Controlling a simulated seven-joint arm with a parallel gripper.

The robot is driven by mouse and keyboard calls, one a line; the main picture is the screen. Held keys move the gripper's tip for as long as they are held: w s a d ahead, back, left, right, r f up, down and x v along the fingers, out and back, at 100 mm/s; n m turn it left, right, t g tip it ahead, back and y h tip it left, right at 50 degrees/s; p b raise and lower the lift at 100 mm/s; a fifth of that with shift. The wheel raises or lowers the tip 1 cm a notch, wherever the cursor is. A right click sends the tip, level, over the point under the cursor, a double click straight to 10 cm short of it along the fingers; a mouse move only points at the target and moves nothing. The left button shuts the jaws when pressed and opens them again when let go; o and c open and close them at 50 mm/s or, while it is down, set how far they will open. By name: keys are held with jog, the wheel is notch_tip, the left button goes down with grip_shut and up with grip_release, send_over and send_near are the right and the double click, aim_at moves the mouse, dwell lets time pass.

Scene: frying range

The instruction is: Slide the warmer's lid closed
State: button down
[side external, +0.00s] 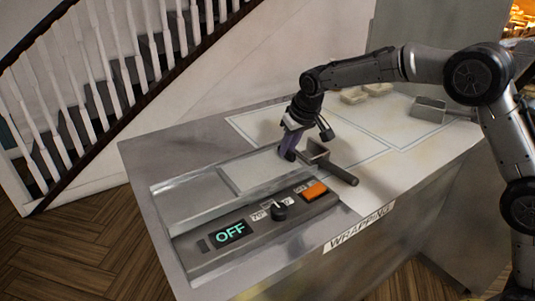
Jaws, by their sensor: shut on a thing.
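The warmer (165,210) is a long metal-framed well set in the counter's left end. Its left part shows as an open recess. The lid (252,172) is a pale flat panel over the right part of the well. My gripper (289,155), with purple fingers, points down at the lid's right end. It is shut on a part of the lid there; the fingers hide the exact grip point.
A control strip along the warmer's front has a display (230,233) reading OFF, a black knob (280,210) and an orange switch (314,191). A grey scoop-like tool (318,153) with a dark handle lies just right of my gripper. Another tool (428,108) and pale blocks (354,96) lie farther back.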

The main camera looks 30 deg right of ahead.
jog(key=shift+d+r, duration=0.1)
jog(key=shift+d, duration=1.3)
jog(key=c, duration=0.8)
grip_release()
jog(key=shift+o, duration=0.2)
jog(key=v, duration=1.3)
jog(key=shift+s+r, duration=0.2)
jog(key=shift+r, duration=0.1)
